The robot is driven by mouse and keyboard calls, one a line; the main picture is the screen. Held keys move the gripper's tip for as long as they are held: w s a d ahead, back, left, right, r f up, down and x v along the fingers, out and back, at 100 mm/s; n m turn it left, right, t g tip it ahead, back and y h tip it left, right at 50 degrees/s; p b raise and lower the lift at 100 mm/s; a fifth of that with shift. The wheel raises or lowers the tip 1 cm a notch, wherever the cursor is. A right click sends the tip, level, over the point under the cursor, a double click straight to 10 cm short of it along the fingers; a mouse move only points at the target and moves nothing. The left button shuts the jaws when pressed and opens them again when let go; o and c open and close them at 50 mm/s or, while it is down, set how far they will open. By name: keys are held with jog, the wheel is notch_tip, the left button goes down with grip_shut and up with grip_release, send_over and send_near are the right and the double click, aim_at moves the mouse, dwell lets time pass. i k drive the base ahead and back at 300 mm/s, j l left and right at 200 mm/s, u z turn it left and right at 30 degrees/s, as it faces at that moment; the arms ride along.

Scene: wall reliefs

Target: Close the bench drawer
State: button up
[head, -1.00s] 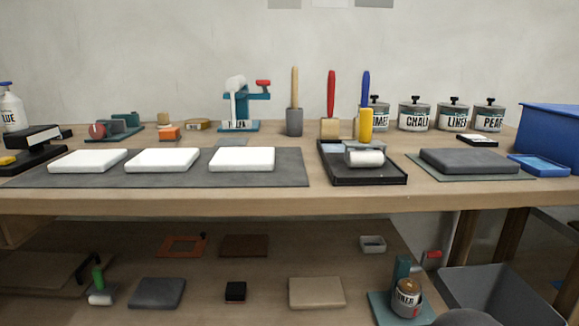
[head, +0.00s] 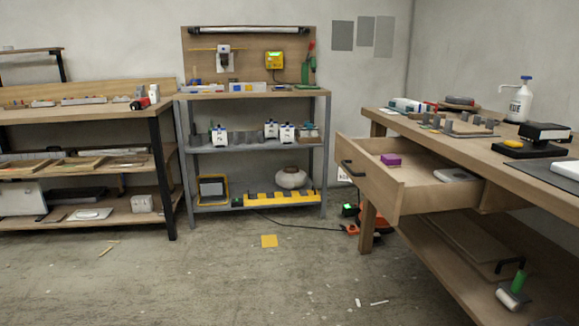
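The bench drawer (head: 392,192) is a light wooden drawer pulled well out from under the top of the right-hand bench (head: 520,168). Its front carries a dark bar handle (head: 353,170) and faces left, toward the open floor. Inside the drawer lie a purple block (head: 391,159) and a pale flat item (head: 455,175). My gripper is not in view.
A grey metal shelf (head: 186,150) stands at the back, and another bench (head: 90,112) stands at the left. A cable and an orange-black item (head: 382,225) lie near the bench leg. A yellow square (head: 269,241) and scraps lie on the otherwise clear floor.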

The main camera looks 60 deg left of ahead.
aim_at(413, 187)
jog(key=u, duration=1.95)
